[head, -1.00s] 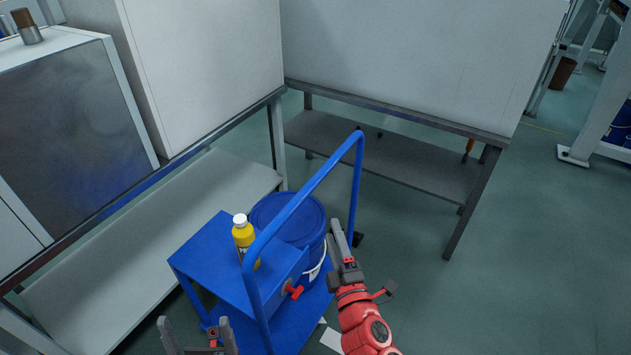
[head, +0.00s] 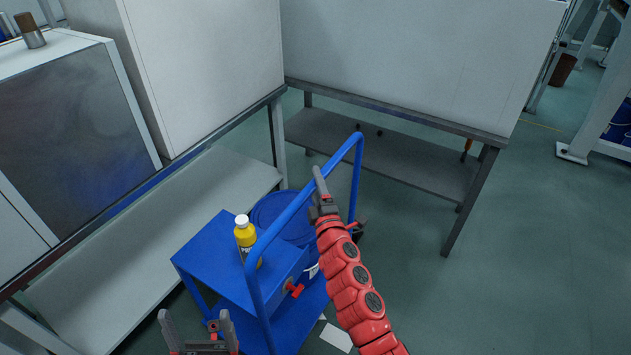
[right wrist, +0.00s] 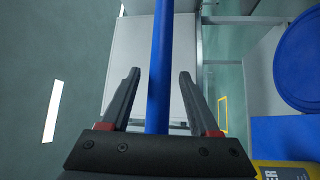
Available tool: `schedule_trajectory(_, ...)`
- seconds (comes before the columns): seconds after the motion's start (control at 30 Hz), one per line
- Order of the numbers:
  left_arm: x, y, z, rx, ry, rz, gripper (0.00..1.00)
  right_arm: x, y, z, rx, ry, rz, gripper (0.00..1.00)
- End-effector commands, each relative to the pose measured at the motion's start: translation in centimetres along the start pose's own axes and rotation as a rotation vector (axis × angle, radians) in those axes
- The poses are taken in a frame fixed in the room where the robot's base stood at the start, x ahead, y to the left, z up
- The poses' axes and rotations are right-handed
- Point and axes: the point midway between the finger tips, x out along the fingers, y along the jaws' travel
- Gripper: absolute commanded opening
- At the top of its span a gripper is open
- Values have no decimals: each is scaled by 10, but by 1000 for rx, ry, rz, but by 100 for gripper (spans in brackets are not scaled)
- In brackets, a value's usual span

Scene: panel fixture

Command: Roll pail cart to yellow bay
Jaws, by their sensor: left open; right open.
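The blue pail cart (head: 215,262) stands beside the left bench, with a raised blue tube handle (head: 290,212). A blue lidded pail (head: 275,208) sits on it, partly hidden by the handle and my right arm. It also shows in the right wrist view (right wrist: 300,60). My right gripper (head: 322,187) is open at the handle. In the right wrist view the blue bar (right wrist: 160,40) runs between its parted fingers; contact cannot be told. My left gripper (head: 197,326) is open and empty, low in front of the cart. A yellow floor outline (right wrist: 223,113) shows partly in the right wrist view.
A yellow bottle (head: 245,236) with a white cap stands on the cart's upper deck, near a red knob (head: 294,289). Benches with lower shelves (head: 150,235) stand left and behind (head: 400,150). The green floor (head: 540,260) at right is clear.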

Motion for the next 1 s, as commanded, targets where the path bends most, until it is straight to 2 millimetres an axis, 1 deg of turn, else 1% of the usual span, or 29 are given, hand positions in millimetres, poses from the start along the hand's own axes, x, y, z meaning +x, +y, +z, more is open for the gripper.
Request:
schedule_trajectory(0.1,0,0,0,0,0,0,100,3,-1,0,-1,-1,-2,62)
schedule_trajectory(0.3,0,0,0,0,0,0,100,3,-1,0,-1,-1,-1,62)
schedule_trajectory(0.33,0,0,0,0,0,0,100,3,-1,0,-1,-1,-1,60)
schedule_trajectory(0.47,0,0,0,0,0,0,100,3,-1,0,-1,0,-1,37)
schedule_trajectory(0.5,0,0,0,0,0,0,100,3,-1,0,-1,-1,-1,29)
schedule_trajectory(0.57,0,0,0,0,0,0,100,3,-1,0,-1,-1,-1,19)
schedule_trajectory(0.6,0,0,0,0,0,0,100,3,-1,0,-1,-1,-1,11)
schedule_trajectory(0.67,0,0,0,0,0,0,100,3,-1,0,-1,0,-1,1)
schedule_trajectory(1.0,0,0,0,0,0,0,100,3,-1,0,-1,-1,-2,0)
